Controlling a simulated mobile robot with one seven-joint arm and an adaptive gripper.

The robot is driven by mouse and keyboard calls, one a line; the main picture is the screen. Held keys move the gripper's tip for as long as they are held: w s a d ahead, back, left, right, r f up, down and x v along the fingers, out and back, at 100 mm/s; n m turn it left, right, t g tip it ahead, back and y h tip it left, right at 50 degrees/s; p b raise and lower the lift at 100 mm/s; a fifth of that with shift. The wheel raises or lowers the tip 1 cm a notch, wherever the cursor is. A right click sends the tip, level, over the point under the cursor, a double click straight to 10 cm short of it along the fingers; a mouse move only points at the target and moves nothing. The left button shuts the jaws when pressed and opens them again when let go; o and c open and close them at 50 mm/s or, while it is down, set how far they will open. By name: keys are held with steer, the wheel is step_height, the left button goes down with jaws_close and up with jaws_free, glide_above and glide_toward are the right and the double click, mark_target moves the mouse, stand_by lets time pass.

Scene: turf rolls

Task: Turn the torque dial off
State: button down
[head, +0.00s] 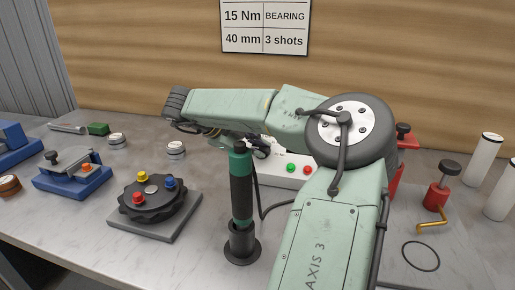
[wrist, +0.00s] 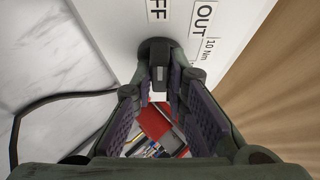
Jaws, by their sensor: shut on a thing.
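The torque dial (wrist: 158,52) is a dark round knob with a grey pointer bar on the white controller box. In the wrist view it sits between the tips of my gripper (wrist: 160,82), whose two purple-padded fingers are shut on it. Printed labels with "FF", "OUT" and "10 Nm" stand beside the dial. In the head view the white box (head: 280,181) stands behind my arm, with a green and a red button on its front. My gripper (head: 262,150) reaches the box there, and my arm hides most of the dial.
A green and black driver (head: 241,185) stands upright in a black holder just in front of the box. A black rotary fixture (head: 152,202) with coloured knobs lies left. A red bottle (head: 436,195) and white cylinders (head: 486,158) stand right. A black cable runs from the box.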

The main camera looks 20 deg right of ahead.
stand_by(0.4)
steer(key=c, duration=1.6)
jaws_free()
steer(key=v, duration=0.7)
steer(key=shift+a, duration=0.25)
steer(key=shift+s+a, duration=0.1)
